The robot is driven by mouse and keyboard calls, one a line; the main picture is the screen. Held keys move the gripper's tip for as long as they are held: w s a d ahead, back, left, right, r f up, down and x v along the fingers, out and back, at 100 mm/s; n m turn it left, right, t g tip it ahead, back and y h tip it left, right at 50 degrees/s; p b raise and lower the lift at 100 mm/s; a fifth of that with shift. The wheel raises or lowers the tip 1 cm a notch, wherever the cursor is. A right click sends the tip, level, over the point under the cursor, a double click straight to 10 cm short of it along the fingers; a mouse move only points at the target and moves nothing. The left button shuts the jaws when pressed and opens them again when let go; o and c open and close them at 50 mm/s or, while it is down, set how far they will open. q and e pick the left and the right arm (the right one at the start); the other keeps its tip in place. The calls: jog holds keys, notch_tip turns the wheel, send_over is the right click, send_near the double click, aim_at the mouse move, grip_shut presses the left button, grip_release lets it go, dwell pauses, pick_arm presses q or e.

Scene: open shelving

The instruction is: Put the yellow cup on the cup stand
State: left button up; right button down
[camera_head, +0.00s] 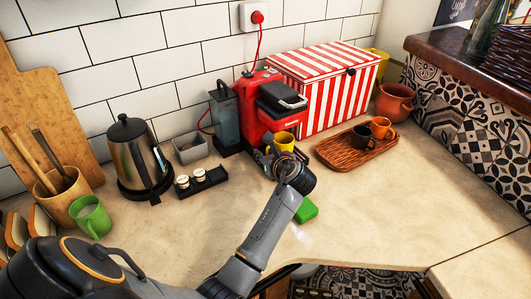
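A yellow cup (284,141) stands in front of the red coffee machine, at the centre of the camera_head view. My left gripper (270,155) is at the cup's near left side, and its wrist hides part of the cup's lower body. I cannot tell whether its fingers are around the cup or touching it. A brown wooden tray (336,155), the likeliest cup stand, lies to the right of the gripper. It holds an orange cup (380,127) and a dark cup (361,136) towards its right end. My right gripper is not in view.
The red coffee machine (257,99) and a red-striped box (325,88) stand behind. A kettle (138,158), a black tray (202,183) and a green mug (91,216) stand left. The counter's right front is clear.

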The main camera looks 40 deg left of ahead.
pick_arm(q)
jog(key=shift+r, duration=0.1)
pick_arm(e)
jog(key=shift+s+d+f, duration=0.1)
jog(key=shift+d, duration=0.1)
pick_arm(q)
jog(key=shift+s+d+r, duration=0.1)
jog(key=shift+d+r, duration=0.05)
jog(key=shift+d, duration=0.1)
jog(key=v, duration=1.1)
jog(key=shift+d+r, duration=0.15)
jog(key=shift+d, duration=0.05)
jog(key=shift+s, duration=0.1)
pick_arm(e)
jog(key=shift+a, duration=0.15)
